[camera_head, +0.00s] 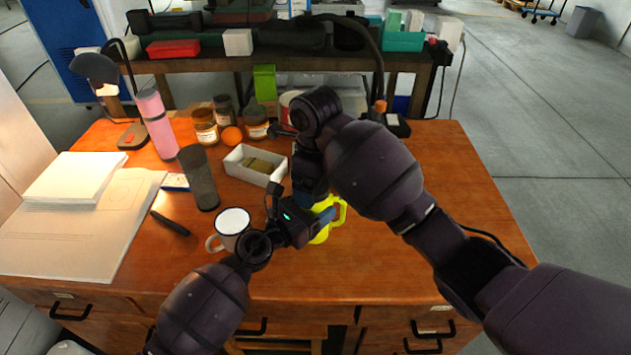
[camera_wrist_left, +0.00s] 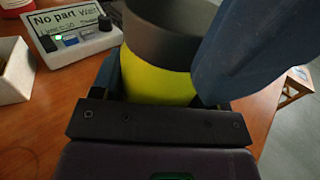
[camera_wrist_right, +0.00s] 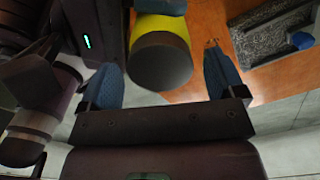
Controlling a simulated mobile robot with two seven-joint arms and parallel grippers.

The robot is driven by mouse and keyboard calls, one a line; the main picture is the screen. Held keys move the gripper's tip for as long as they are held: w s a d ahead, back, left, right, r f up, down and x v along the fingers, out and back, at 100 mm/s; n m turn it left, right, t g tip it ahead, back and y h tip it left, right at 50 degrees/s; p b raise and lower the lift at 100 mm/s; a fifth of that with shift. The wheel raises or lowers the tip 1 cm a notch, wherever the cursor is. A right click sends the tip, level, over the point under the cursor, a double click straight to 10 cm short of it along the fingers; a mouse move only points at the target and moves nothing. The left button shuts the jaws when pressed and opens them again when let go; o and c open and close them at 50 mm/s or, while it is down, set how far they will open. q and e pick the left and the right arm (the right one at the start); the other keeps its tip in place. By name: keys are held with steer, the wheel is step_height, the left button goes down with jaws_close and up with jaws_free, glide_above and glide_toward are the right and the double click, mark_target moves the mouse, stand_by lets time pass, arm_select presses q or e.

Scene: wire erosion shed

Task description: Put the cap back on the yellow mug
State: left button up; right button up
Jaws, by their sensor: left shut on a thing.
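The yellow mug (camera_head: 321,233) is at the middle of the desk, partly covered by my arms, its handle on the right. My left gripper (camera_head: 318,218) is shut on its body; the left wrist view also shows the yellow mug (camera_wrist_left: 158,88) between the blue fingers. A dark grey cap (camera_wrist_right: 161,62) covers the mug's end in the right wrist view, and the cap (camera_wrist_left: 172,32) shows in the left wrist view. I cannot tell whether it is fully seated. My right gripper (camera_wrist_right: 164,82) is open, its fingers on either side of the cap with a gap at the right.
A white enamel mug (camera_head: 231,222) stands left of the yellow mug. A white tray (camera_head: 238,172), a dark cylinder (camera_head: 199,178), jars and a pink bottle (camera_head: 157,124) stand behind. A display device (camera_wrist_left: 80,38) is beyond.

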steer(key=shift+r, duration=2.2)
steer(key=shift+c, duration=0.5)
